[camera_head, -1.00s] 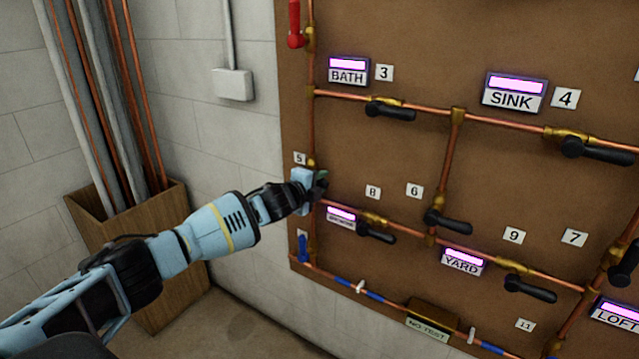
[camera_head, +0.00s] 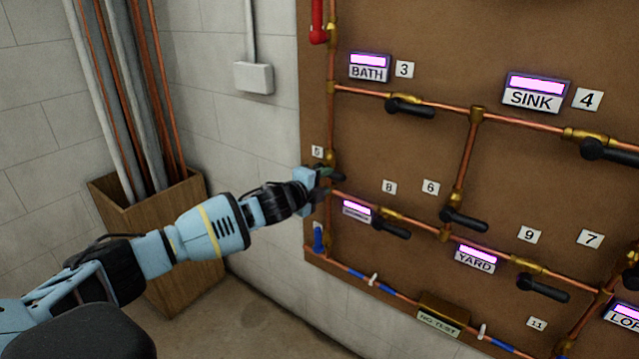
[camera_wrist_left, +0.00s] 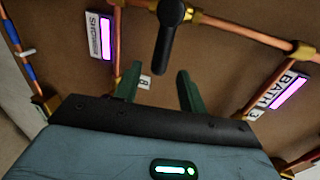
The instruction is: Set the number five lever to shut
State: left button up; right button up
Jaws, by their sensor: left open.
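The number five label (camera_head: 317,152) is a small white plate at the left edge of the brown board. My left gripper (camera_head: 326,178) is just below it, in front of the left vertical pipe, and hides most of the valve there. In the left wrist view the black lever (camera_wrist_left: 167,38) sits on a brass valve and lies across its copper pipe. Its free end is between the two green fingertips of my open left gripper (camera_wrist_left: 157,77), with space on both sides. I cannot tell how deep it reaches between them. My right gripper is out of view.
The number eight lever (camera_head: 391,228) and number six lever (camera_head: 463,218) are to the right. A blue lever (camera_head: 319,238) hangs below my gripper, a red one (camera_head: 317,22) is above. A wooden bin (camera_head: 165,235) with pipes stands at left.

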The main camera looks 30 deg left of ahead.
pick_arm(q)
jog(key=shift+s+r, duration=0.1)
jog(key=shift+s, duration=0.6)
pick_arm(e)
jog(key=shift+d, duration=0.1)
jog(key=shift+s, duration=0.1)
pick_arm(q)
jog(key=s+d+f+n+g+h, duration=0.2)
jog(key=s+d+f+n, duration=0.1)
jog(key=s+d+f, duration=0.7)
jog(key=s+d+f+n+g+h, duration=0.1)
jog(key=s+d+f+n+g, duration=0.15)
jog(key=s+d+f, duration=0.8)
jog(key=s+a+f+n, duration=0.1)
jog(key=s+f+n, duration=0.2)
jog(key=s, duration=0.6)
jog(key=s+a+f+n+g+y, duration=0.1)
jog(key=s+f+n, duration=0.3)
jog(key=s, duration=0.6)
jog(key=s+a+f+n+g+y+p, duration=0.1)
jog(key=s+f+n, duration=0.3)
jog(key=s, duration=0.6)
jog(key=shift+f, duration=0.75)
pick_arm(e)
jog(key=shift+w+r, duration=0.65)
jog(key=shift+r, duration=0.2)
pick_arm(q)
jog(key=shift+s+n+g, duration=0.1)
jog(key=shift+n+g, duration=0.15)
